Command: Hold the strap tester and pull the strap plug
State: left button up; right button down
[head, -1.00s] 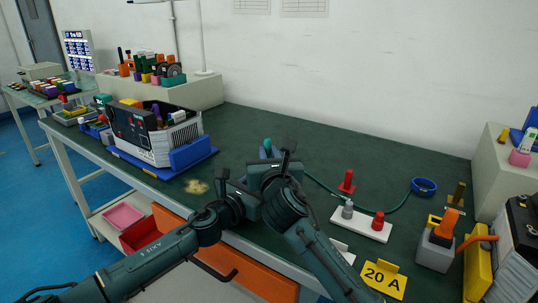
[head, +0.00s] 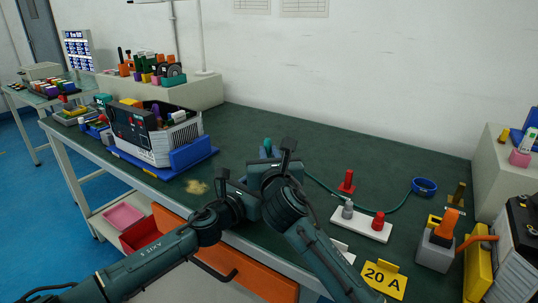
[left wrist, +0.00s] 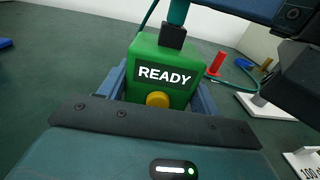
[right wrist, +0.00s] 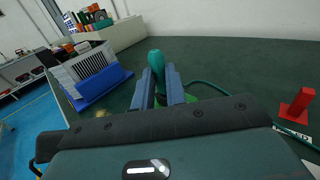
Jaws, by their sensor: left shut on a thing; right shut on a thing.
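The strap tester (left wrist: 170,62) is a green box with a white READY label and a yellow button. In the left wrist view it sits between the fingers of my left gripper (left wrist: 158,90), which is shut on it. The strap plug (right wrist: 156,62) is a teal rounded grip, held upright between the fingers of my right gripper (right wrist: 160,88). In the left wrist view the plug's dark lower part (left wrist: 173,37) meets the tester's top; I cannot tell how deep it sits. In the head view my arms hide the tester, and only the plug's teal tip (head: 267,144) shows.
A green cord (head: 330,192) runs right to a blue wrist band (head: 424,193). A white plate with grey and red posts (head: 360,226), a red block (head: 347,183) and a yellow 20 A sign (head: 384,280) stand right. A rack unit (head: 158,135) stands left. The table's back middle is clear.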

aim_at(269, 140)
jog(key=shift+r, duration=0.85)
dwell(0.7)
jog(key=shift+r, duration=0.9)
pick_arm(q)
jog(key=o, duration=1.2)
